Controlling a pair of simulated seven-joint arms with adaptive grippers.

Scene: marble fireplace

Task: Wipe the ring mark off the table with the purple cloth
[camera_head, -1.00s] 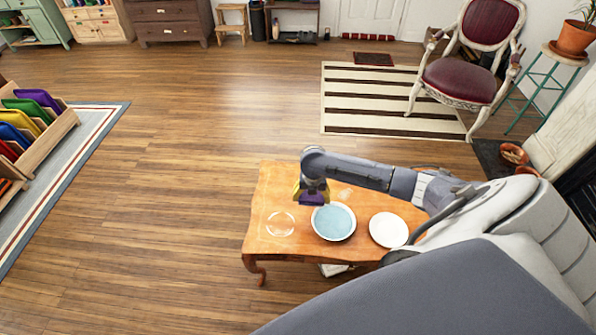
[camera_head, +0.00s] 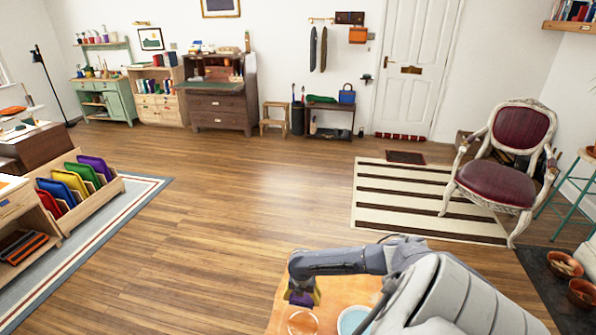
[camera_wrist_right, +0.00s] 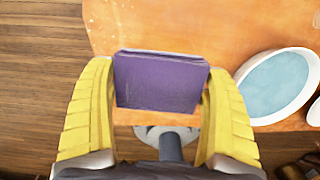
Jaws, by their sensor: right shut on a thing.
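The purple cloth (camera_wrist_right: 160,82) is a folded, flat pad held between the yellow fingers of my right gripper (camera_wrist_right: 158,100). In the head view the cloth (camera_head: 301,298) hangs under the right gripper (camera_head: 304,290), over the left part of the orange wooden table (camera_head: 345,287). The pale ring mark (camera_head: 303,322) shows on the table at the bottom of the head view, just below the cloth in the picture. Whether the cloth touches the table is hard to tell. My left gripper is not in view.
A white bowl of blue water (camera_head: 353,320) stands on the table right of the ring mark; it also shows in the right wrist view (camera_wrist_right: 280,85). A rack of coloured cloths (camera_head: 85,195) stands at the left. Open floor lies beyond the table.

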